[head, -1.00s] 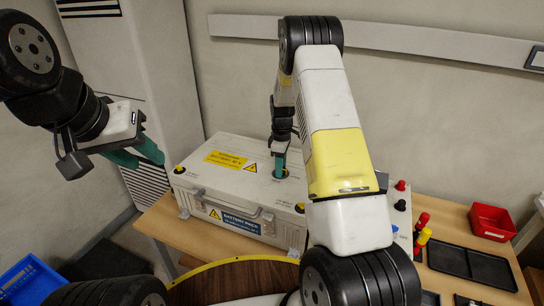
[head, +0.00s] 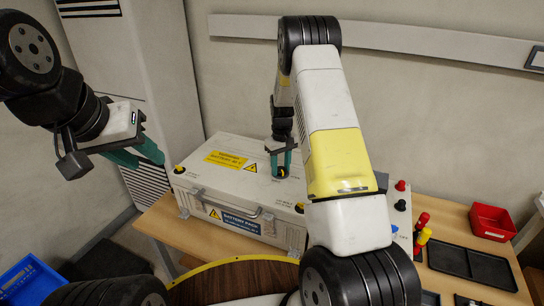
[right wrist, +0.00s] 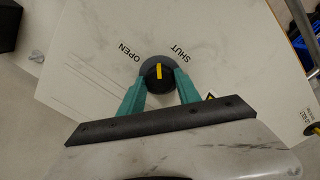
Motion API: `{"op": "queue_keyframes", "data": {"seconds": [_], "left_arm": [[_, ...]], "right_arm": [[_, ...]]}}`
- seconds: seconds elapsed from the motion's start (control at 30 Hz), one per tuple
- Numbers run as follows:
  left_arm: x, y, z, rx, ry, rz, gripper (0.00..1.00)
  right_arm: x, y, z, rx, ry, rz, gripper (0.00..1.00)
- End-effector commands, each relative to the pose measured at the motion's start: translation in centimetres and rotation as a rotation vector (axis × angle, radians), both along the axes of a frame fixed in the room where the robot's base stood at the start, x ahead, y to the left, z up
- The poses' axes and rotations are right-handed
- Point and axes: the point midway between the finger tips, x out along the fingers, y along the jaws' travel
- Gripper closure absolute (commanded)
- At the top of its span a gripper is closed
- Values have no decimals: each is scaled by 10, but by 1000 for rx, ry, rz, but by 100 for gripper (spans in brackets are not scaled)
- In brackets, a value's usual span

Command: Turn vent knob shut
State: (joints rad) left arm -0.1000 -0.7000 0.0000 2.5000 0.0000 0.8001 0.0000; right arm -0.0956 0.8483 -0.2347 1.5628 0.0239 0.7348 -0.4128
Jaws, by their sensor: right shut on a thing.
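The vent knob (head: 282,172) is black with a yellow pointer and sits on top of the white battery case (head: 235,190). In the right wrist view the knob (right wrist: 158,74) has its pointer between the printed words OPEN (right wrist: 130,53) and SHUT (right wrist: 186,53), on neither of them. My right gripper (head: 281,168) points down at the case, its teal fingers shut on the knob from both sides; they also show in the right wrist view (right wrist: 160,84). My left gripper (head: 138,156) is raised in the air left of the case, open and empty.
The case stands on a wooden table (head: 185,233). To the right are a red bin (head: 491,222), black trays (head: 470,265) and red and yellow-handled items (head: 421,237). A blue crate (head: 32,280) is at lower left. My right arm hides part of the case's right side.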

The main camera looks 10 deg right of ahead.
Motion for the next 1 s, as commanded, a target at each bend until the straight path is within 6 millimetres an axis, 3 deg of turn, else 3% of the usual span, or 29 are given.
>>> {"op": "queue_keyframes", "data": {"seconds": [0.6, 1.0], "left_arm": [[0, 0, 0, 0, 0, 0, 64], [0, 0, 0, 0, 0, 0, 64]], "right_arm": [[1, 0, 1, 0, -2, -553, 100], [1, 0, 1, 0, -3, -752, 100]]}}
